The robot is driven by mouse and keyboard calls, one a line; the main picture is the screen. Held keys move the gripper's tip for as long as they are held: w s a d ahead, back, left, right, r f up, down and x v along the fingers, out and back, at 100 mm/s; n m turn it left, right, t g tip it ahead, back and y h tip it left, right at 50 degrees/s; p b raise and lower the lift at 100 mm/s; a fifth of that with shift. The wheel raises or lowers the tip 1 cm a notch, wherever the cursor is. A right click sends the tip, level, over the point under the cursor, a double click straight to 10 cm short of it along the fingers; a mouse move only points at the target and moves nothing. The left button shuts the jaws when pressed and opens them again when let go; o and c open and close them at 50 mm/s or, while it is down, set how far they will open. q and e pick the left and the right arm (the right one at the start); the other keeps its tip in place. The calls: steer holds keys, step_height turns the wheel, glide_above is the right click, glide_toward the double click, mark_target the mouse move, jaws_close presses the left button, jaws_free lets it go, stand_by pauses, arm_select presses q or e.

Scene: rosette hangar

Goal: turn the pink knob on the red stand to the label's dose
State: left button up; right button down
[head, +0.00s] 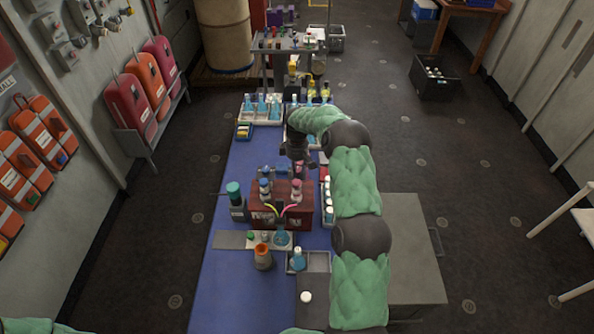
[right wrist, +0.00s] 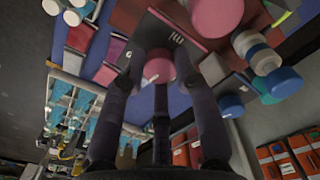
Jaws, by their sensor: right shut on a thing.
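The red stand (head: 265,217) sits on the blue-topped bench in the head view, with a pink-capped bottle (head: 296,186) and a blue-capped one on top. White markings on its front are too small to read. My right gripper (head: 298,166) is at the stand's far side, fingers pointing down. In the right wrist view, its fingers (right wrist: 160,80) are shut around the pink knob (right wrist: 157,71), which has a white mark. The fingers partly hide the knob. My left gripper is out of view.
A teal-capped bottle (head: 235,196) stands left of the stand, and a tray of white-capped bottles (head: 328,205) right of it. An orange-topped flask (head: 262,257) and a blue flask (head: 297,260) stand in front. The bench's near left part is clear.

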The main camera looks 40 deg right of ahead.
steer(key=m+b, duration=0.1)
steer(key=m, duration=0.4)
steer(key=shift+m+b, duration=0.3)
steer(key=shift+b, duration=0.1)
steer(key=m+b, duration=0.1)
steer(key=m, duration=0.3)
steer(key=shift+m, duration=0.3)
steer(key=c, duration=0.9)
jaws_free()
steer(key=shift+c, duration=0.2)
step_height(320, 180, up, 12)
steer(key=shift+f, duration=0.1)
